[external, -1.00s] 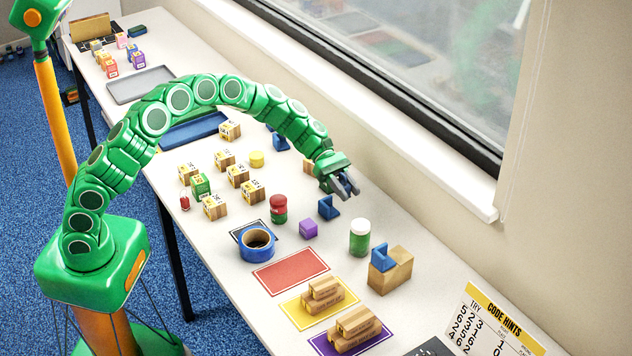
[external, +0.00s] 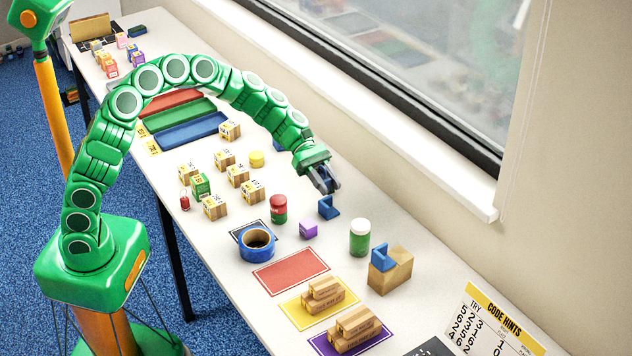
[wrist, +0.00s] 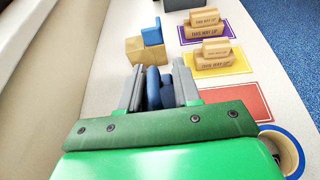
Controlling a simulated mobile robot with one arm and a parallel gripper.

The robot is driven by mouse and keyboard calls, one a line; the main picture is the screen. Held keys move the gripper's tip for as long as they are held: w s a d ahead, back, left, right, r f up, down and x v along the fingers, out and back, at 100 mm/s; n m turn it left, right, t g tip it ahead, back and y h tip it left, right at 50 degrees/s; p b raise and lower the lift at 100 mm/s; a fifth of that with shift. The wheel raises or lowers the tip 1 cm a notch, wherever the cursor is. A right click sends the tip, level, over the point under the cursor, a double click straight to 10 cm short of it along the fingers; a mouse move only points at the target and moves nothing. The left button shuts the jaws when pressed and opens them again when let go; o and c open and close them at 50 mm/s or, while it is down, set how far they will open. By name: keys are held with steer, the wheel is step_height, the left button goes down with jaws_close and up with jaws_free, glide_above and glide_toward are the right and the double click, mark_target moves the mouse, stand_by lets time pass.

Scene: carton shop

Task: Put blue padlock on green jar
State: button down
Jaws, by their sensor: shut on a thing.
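A wooden block with a blue piece (external: 390,270) is right of the jar. A red-lidded jar (external: 279,209), a purple cube (external: 309,230) and blue tape (external: 257,243) stand left. Stacked wooden blocks (external: 325,293) lie nearer.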

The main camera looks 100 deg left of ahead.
steer(key=s+d+r, duration=0.2)
steer(key=d+r, duration=0.3)
steer(key=d, duration=0.2)
glide_above(365, 228)
steer(key=s, duration=0.1)
step_height(365, 228, down, 8)
steer(key=shift+f, duration=0.15)
steer(key=shift+w+f, duration=0.55)
steer(key=shift+f, duration=1.65)
steer(key=c, duration=0.8)
jaws_free()
steer(key=shift+f, duration=0.1)
